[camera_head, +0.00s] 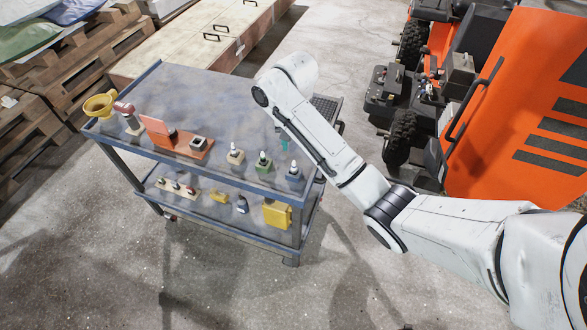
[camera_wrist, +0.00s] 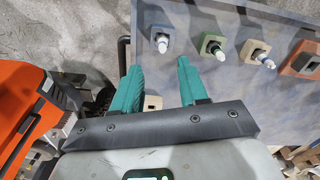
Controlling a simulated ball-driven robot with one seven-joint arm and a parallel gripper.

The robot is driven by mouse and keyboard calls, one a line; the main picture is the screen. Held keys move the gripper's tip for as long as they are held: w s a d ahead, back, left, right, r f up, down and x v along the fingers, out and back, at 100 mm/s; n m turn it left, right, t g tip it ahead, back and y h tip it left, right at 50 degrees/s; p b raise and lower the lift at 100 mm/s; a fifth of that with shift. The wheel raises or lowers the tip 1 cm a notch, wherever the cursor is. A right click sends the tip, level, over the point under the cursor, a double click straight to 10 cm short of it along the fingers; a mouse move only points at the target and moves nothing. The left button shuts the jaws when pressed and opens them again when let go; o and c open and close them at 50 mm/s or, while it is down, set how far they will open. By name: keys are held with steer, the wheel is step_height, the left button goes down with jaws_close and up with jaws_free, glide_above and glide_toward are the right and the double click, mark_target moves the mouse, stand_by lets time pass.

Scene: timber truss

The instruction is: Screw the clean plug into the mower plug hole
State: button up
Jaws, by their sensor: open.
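Three white-tipped plugs stand upright in small blocks on the cart top: one in a tan block (camera_head: 235,156), one in a green block (camera_head: 264,166), one in a dark blue-grey block (camera_head: 294,175). They also show in the wrist view, in the dark block (camera_wrist: 161,38), the green block (camera_wrist: 212,45) and the tan block (camera_wrist: 254,52). I cannot tell which is clean. My gripper (camera_wrist: 158,66) is open and empty, its teal fingers over the cart's end near the dark block. The orange mower (camera_head: 520,105) with its dark engine (camera_head: 402,95) stands right; its plug hole is not discernible.
The cart (camera_head: 225,100) also carries a yellow funnel (camera_head: 100,105) and an orange tray (camera_head: 178,140). A small beige block (camera_wrist: 153,102) shows between my fingers. A yellow box (camera_head: 277,214) sits on the lower shelf. Floor between cart and mower is clear.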

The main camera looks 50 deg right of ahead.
mark_target(294, 161)
step_height(294, 161, down, 4)
steer(key=b, duration=0.2)
steer(key=shift+f+b, duration=0.25)
steer(key=shift+b, duration=0.1)
steer(key=shift+w+f+p, duration=0.15)
steer(key=shift+f+p, duration=0.05)
steer(key=shift+f, duration=1.1)
steer(key=shift+w+f+p, duration=0.1)
steer(key=shift+f+p, duration=0.1)
steer(key=shift+f, duration=1.05)
jaws_close()
